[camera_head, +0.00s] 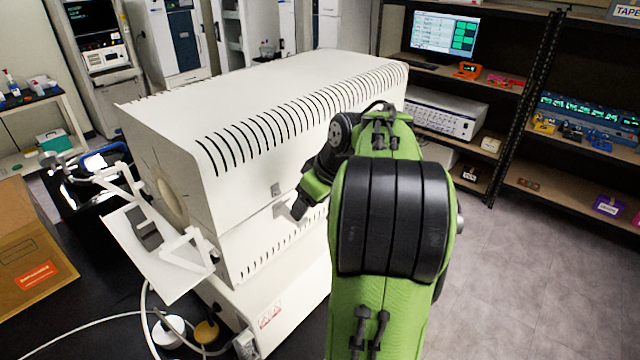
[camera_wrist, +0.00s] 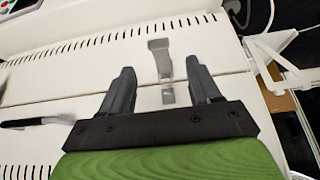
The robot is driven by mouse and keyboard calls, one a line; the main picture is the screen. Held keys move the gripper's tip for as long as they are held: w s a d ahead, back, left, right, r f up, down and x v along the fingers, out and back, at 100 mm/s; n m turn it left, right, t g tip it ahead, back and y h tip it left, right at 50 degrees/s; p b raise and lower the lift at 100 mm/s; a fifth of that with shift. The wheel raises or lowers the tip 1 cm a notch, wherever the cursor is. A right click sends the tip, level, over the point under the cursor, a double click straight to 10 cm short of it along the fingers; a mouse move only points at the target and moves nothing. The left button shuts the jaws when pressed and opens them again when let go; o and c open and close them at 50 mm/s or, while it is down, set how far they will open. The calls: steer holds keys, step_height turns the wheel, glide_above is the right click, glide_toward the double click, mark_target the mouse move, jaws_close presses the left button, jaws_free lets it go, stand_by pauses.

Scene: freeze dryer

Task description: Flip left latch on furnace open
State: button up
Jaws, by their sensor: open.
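The furnace (camera_head: 250,110) is a large white box with slotted vents and a seam along its side. The left latch (camera_head: 276,190) is a small grey metal piece on that side, near the seam. In the wrist view the latch (camera_wrist: 160,57) stands above the seam, with a small grey catch (camera_wrist: 168,95) below it. My gripper (camera_wrist: 160,67) is open and empty, its two dark fingers on either side of the latch in that view. Contact cannot be told. In the head view my gripper (camera_head: 300,206) is just right of the latch, partly hidden by my arm.
A dark handle (camera_wrist: 38,122) sits on the furnace side, left of my gripper in the wrist view. A white bracket (camera_head: 185,250) juts from the furnace's front end. A cardboard box (camera_head: 30,245) is at far left. Shelves (camera_head: 545,105) stand at right, with open floor before them.

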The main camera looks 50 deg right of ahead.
steer(key=p+v, duration=0.2)
steer(key=v, duration=0.5)
steer(key=shift+r, duration=0.3)
